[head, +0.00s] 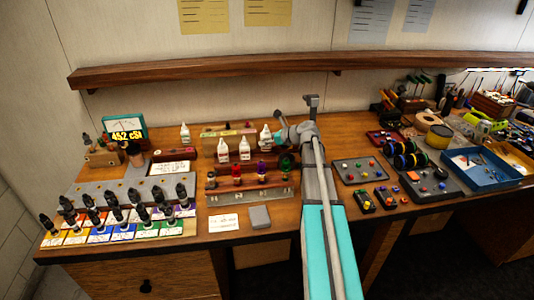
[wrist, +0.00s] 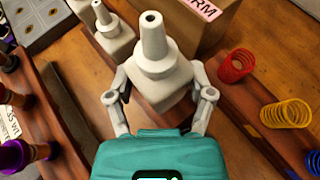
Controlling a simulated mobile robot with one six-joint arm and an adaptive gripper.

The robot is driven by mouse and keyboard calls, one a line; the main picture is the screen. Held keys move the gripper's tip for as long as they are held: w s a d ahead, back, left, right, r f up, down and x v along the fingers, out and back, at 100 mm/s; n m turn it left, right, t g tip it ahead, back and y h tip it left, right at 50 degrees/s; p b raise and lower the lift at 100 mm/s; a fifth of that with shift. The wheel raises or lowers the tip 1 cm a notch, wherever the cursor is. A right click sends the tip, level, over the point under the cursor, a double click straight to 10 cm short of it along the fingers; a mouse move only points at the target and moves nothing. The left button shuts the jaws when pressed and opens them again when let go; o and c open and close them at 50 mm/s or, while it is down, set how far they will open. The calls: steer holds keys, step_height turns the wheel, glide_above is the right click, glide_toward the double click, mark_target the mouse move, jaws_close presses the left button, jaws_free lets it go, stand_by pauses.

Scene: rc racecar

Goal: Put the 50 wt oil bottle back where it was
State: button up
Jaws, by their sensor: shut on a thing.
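A white bottle with a narrow dark-tipped spout (wrist: 152,75) stands between the fingers of my gripper (wrist: 158,92) in the wrist view, and the gripper is shut on it. Its label is not readable, so I cannot tell its weight. In the head view the held bottle (head: 266,136) is at the left of my gripper (head: 279,132), near the back of the bench. Whether its base touches the bench is hidden. Two similar white bottles (head: 223,151) (head: 245,150) stand to the left and nearer the front. Another bottle (head: 185,133) stands farther left.
A brown box (wrist: 205,25) with a pink label is close behind the held bottle. A wooden rack with coloured springs (wrist: 287,113) is at right in the wrist view. Dropper bottles on coloured cards (head: 115,213) and a display reading 452 cSt (head: 126,134) are on the left.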

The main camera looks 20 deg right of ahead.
mark_target(267, 148)
steer(key=shift+f, duration=0.25)
steer(key=shift+f+b, duration=1.8)
steer(key=shift+b, duration=0.1)
steer(key=shift+f, duration=0.15)
steer(key=o, duration=1.2)
steer(key=shift+r, duration=0.2)
steer(key=shift+s+d+r, duration=0.1)
steer(key=p+v, duration=0.5)
steer(key=v, duration=0.6)
steer(key=shift+s+d+r, duration=0.1)
steer(key=shift+s+d, duration=0.05)
steer(key=shift+s, duration=0.15)
